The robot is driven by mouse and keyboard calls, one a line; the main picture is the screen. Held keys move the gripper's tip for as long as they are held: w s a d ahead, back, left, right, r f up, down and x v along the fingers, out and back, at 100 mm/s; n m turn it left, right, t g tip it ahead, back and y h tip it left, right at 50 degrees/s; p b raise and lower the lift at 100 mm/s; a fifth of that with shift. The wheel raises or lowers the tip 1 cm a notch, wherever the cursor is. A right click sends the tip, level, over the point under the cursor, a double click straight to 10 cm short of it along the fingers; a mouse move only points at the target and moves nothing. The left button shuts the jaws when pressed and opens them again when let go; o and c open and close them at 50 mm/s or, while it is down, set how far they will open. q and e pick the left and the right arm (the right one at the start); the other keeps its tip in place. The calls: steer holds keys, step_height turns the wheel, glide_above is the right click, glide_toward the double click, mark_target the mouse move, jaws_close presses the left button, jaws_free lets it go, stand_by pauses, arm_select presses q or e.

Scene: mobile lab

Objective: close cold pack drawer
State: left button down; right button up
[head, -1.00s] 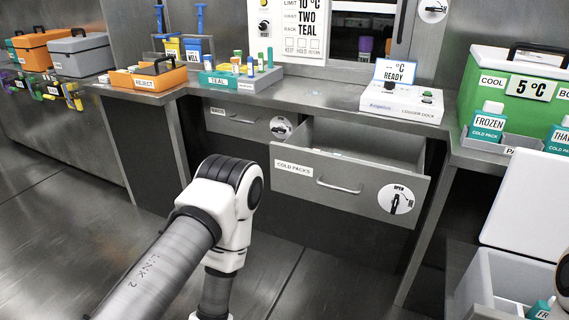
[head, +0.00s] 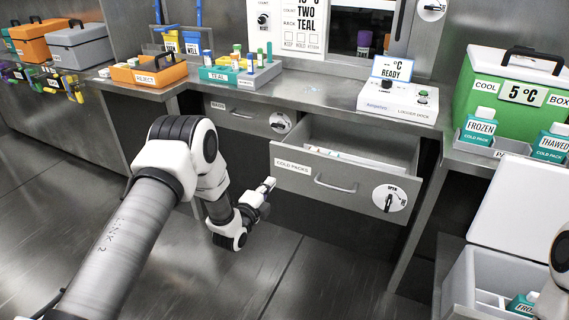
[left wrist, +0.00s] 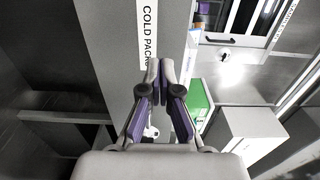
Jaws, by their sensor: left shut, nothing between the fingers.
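The cold packs drawer (head: 340,188) is pulled out from under the steel counter, with its open top showing a few small items inside. Its front carries a COLD PACKS label, a bar handle (head: 335,185) and a round open/lock dial (head: 389,199). My left gripper (head: 268,186) is shut and empty, just left of the drawer front at about label height. In the left wrist view the shut fingers (left wrist: 160,82) point at the drawer front (left wrist: 125,40) near its label. I cannot tell whether they touch it. My right gripper is not in view.
A shut drawer (head: 240,115) sits to the upper left. The counter holds an orange reject tray (head: 148,76), a teal rack (head: 240,78) and a logger dock (head: 398,101). A green cool box (head: 510,95) and cold pack bottles stand right. An open white box (head: 490,270) is at lower right.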

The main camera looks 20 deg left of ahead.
mark_target(288, 160)
arm_select(q)
steer(key=w, duration=0.5)
steer(key=w+b, duration=0.1)
steer(key=w, duration=0.4)
steer(key=shift+w+d, duration=0.2)
steer(key=shift+w, duration=0.3)
steer(key=shift+d, duration=0.1)
